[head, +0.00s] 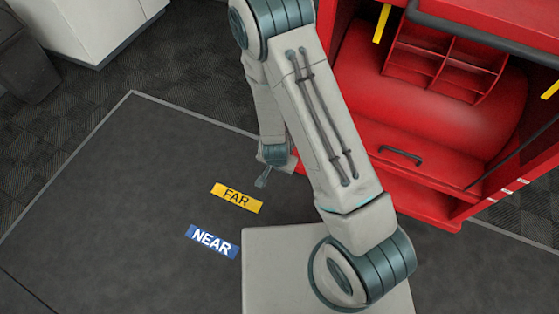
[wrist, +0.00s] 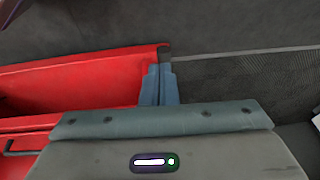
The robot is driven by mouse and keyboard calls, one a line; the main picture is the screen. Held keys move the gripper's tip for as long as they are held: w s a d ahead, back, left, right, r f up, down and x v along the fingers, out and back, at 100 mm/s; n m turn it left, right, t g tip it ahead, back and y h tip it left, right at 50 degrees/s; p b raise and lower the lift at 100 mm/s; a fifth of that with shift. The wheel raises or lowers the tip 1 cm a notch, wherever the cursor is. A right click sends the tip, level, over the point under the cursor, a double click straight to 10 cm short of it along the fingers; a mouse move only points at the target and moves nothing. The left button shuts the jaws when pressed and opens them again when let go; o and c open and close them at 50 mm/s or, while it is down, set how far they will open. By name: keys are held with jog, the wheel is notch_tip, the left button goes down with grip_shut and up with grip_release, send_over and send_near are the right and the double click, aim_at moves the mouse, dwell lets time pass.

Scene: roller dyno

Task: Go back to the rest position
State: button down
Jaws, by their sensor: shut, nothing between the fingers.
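My gripper (head: 262,181) shows in the head view at the end of my folded arm, just left of the red cabinet and above the dark floor mat. Its fingers point down and look closed with nothing between them. In the wrist view the gripper's grey-blue fingers (wrist: 160,84) are together beside the end of a red panel edge. I cannot tell whether they touch it. My arm hides part of the cabinet's left side in the head view.
The red cabinet (head: 440,200) stands at the right with a divided tray (head: 445,62) and a dark handle (head: 402,155). A yellow FAR label (head: 237,197) and a blue NEAR label (head: 212,242) lie on the mat (head: 110,210). The mat's left side is clear.

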jog(key=shift+r, duration=0.25)
dwell(0.4)
notch_tip(320, 180, up, 30)
jog(key=d+n+y+p, duration=0.2)
jog(key=p, duration=1)
jog(key=s+d+r+n+p, duration=0.1)
jog(key=s+d+r+p, duration=0.2)
jog(key=r, duration=0.7)
jog(key=s+d+r+n+h+p, duration=0.1)
jog(key=s+d+r+p, duration=0.3)
jog(key=r, duration=0.6)
jog(key=s+d+r+n+p, duration=0.1)
jog(key=s+d+r+p, duration=0.2)
jog(key=r+p, duration=0.3)
jog(key=v, duration=0.4)
jog(key=shift+p, duration=0.3)
jog(key=shift+d, duration=0.1)
